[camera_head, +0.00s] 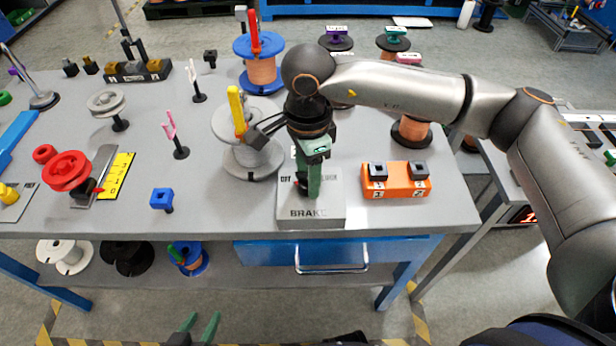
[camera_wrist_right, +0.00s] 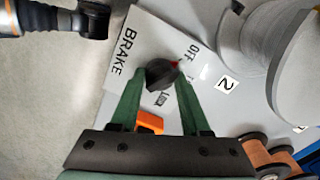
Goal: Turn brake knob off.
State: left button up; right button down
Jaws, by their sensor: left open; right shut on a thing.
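The grey brake box (camera_head: 335,212) stands at the front edge of the table, marked BRAKE. In the right wrist view the box (camera_wrist_right: 150,30) shows the OFF label beside a round black knob (camera_wrist_right: 158,75). The knob's red mark is on the side toward OFF; whether it lines up exactly is hard to tell. My right gripper (camera_wrist_right: 160,82) has its green fingers on both sides of the knob and is shut on it. In the head view the right gripper (camera_head: 312,185) points down and hides most of the knob. My left gripper (camera_head: 198,328) is open and empty, low in front of the table.
An orange block (camera_head: 397,180) with two black pieces sits right of the box. A grey spool (camera_head: 253,160) with a yellow-handled part (camera_head: 237,110) stands behind left. A blue piece (camera_head: 161,199) and a red wheel (camera_head: 67,171) lie further left. The table front between blue piece and box is clear.

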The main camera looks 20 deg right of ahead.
dwell(0.4)
jog(key=shift+c, duration=1.9)
grip_release()
jog(key=shift+r, duration=0.1)
notch_tip(320, 180, up, 12)
jog(key=p, duration=0.1)
jog(key=shift+r, duration=0.2)
jog(key=shift+s, duration=0.1)
